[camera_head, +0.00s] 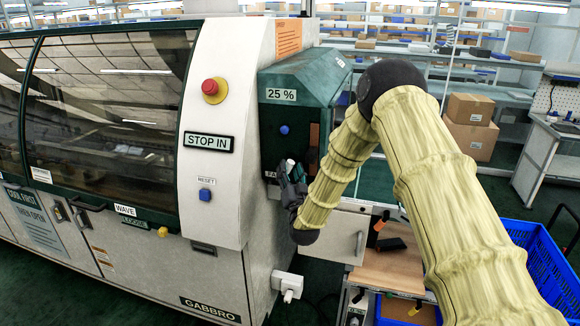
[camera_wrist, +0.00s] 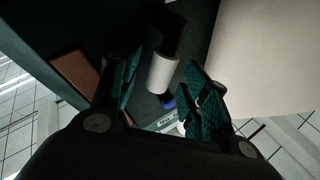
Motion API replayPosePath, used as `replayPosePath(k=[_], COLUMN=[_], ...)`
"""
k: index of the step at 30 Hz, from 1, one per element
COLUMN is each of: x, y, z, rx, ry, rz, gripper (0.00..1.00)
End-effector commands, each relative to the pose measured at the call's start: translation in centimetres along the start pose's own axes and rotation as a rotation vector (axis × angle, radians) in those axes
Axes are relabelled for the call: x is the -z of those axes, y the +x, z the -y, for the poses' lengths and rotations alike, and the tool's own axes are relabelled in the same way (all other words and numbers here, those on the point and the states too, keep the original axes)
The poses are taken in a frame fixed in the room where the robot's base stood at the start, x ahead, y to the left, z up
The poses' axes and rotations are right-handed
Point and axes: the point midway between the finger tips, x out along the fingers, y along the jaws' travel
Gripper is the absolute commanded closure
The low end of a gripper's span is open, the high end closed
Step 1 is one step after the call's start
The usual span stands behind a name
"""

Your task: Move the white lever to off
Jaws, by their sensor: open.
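The white lever (camera_wrist: 164,72) shows in the wrist view as a white cylinder on a dark mount, between the two fingers and ahead of them. In the head view the lever's white tip (camera_head: 291,163) shows just above my gripper (camera_head: 289,184), by the side of the dark green control box (camera_head: 297,84). My gripper, also in the wrist view (camera_wrist: 157,92), is open, with a teal pad on each side of the lever. I cannot tell whether either pad touches it. The label under the lever is mostly hidden by my gripper.
A blue button (camera_head: 284,130) and a "25 %" label sit on the box above the lever. The machine's white panel (camera_head: 211,120) carries a red stop button (camera_head: 214,90) and a blue reset button (camera_head: 205,195). A wooden-topped cart (camera_head: 395,270) and blue crate (camera_head: 530,265) stand at right.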

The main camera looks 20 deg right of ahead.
Motion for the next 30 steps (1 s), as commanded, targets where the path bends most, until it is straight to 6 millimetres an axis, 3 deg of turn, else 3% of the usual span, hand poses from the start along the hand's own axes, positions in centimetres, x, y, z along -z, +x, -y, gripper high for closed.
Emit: replayPosePath(k=[13,14,21,30], x=[-0.04,-0.04,-0.01,-0.2], y=[0.98,0.98,0.97,1.05], z=[-0.03,-0.03,-0.05,0.33], rx=[0.0,0.0,-0.001,0.004], ry=[0.0,0.0,0.0,-0.007], rz=[0.0,0.0,0.0,0.007], gripper=[0.54,0.56,1.0,1.0])
